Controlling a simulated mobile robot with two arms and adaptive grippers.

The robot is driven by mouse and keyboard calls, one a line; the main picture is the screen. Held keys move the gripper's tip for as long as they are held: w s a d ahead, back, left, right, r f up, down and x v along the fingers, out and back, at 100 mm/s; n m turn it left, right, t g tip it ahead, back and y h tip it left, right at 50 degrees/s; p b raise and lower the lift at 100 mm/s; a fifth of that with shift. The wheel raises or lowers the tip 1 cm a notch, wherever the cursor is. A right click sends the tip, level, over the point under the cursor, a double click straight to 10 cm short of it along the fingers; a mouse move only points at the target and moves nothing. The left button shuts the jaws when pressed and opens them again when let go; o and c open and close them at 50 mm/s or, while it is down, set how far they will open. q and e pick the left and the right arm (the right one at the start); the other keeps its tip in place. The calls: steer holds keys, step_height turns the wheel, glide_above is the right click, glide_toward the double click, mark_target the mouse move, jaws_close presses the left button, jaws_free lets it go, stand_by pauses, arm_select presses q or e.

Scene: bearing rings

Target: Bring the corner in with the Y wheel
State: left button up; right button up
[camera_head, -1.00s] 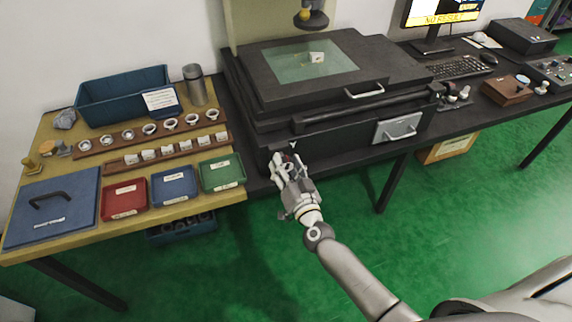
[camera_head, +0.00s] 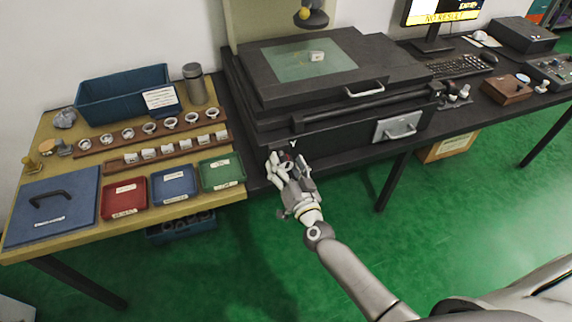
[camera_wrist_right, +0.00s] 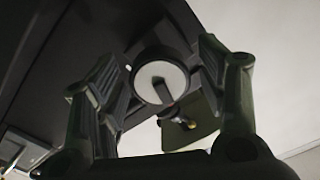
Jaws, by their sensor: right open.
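The Y wheel is a dark round knob with a pale face and a dark bar mark in the right wrist view (camera_wrist_right: 159,84). It sits on the front of the black measuring machine (camera_head: 262,148), below a small Y mark, and is mostly hidden by my gripper in the head view. My right gripper (camera_head: 286,160) is open, with a finger on each side of the wheel; I cannot tell whether they touch it. A small pale part (camera_head: 317,57) lies on the glass stage (camera_head: 285,62), right of its middle. My left gripper is not in view.
Left of the machine, a tan table (camera_head: 236,193) holds red, blue and green trays, ring racks and a blue bin (camera_head: 125,95). The monitor (camera_head: 440,18) reads NO RESULT. Green floor is open in front.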

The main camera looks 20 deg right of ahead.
steer(key=s, duration=1.2)
steer(key=shift+d, duration=0.2)
